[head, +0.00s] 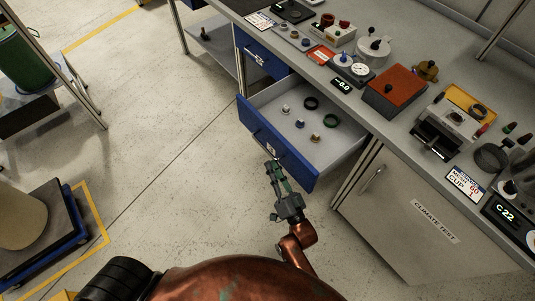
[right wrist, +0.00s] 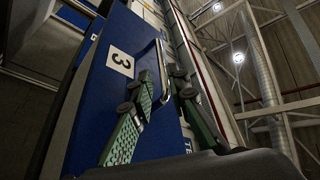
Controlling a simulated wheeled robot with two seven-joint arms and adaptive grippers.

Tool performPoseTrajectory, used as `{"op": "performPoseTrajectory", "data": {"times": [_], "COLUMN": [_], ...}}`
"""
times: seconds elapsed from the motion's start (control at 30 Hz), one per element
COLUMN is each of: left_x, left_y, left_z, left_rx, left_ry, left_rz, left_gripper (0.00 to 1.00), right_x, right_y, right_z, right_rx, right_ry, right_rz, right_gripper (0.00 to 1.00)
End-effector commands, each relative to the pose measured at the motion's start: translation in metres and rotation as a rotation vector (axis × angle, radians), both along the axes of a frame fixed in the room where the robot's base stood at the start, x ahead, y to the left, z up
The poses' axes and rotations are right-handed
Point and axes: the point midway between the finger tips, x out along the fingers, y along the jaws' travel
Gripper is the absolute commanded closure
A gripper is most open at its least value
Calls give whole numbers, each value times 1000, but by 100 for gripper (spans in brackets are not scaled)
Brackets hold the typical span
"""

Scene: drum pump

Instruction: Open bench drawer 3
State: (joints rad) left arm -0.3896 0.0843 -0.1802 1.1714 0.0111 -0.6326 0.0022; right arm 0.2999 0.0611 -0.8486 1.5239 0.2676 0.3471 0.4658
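Bench drawer 3 (head: 284,145) has a blue front and stands pulled well out from the bench, its inside showing. The front also shows in the right wrist view (right wrist: 98,95), with a label "3" (right wrist: 121,60) and a silver bar handle (right wrist: 163,75). My right gripper (head: 272,168) is just outside the drawer front, near the handle. In the right wrist view its two fingers (right wrist: 162,88) stand apart, with the handle between them in the picture. I see no clear contact with the handle. My left gripper is not in view.
The drawer holds dark and green rings (head: 311,103) and small knobbed pieces. Another blue drawer (head: 262,58) is beyond it, and a grey "climate test" cabinet (head: 405,215) stands to the right. Instruments crowd the bench top. The floor (head: 170,130) left of the drawer is clear.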

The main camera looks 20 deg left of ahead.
Motion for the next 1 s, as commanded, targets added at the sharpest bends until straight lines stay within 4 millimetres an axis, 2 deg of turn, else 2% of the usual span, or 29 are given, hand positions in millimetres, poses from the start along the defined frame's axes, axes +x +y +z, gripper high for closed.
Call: {"op": "performPoseTrajectory", "data": {"times": [0.1, 0.3, 0.9, 1.0], "left_x": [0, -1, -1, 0], "left_y": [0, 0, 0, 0], "left_z": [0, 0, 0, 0], "left_rx": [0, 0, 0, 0], "left_ry": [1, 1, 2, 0], "left_rz": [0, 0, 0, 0], "left_gripper": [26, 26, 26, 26], "right_x": [-12, -23, -24, -21], "right_y": [-15, -27, -28, -33], "right_z": [-7, -12, -13, -23], "right_rx": [-1, -1, 0, -21], "right_ry": [1, 0, 0, 14], "right_rz": [0, 1, 0, -13], "right_gripper": [84, 84, 84, 84]}}
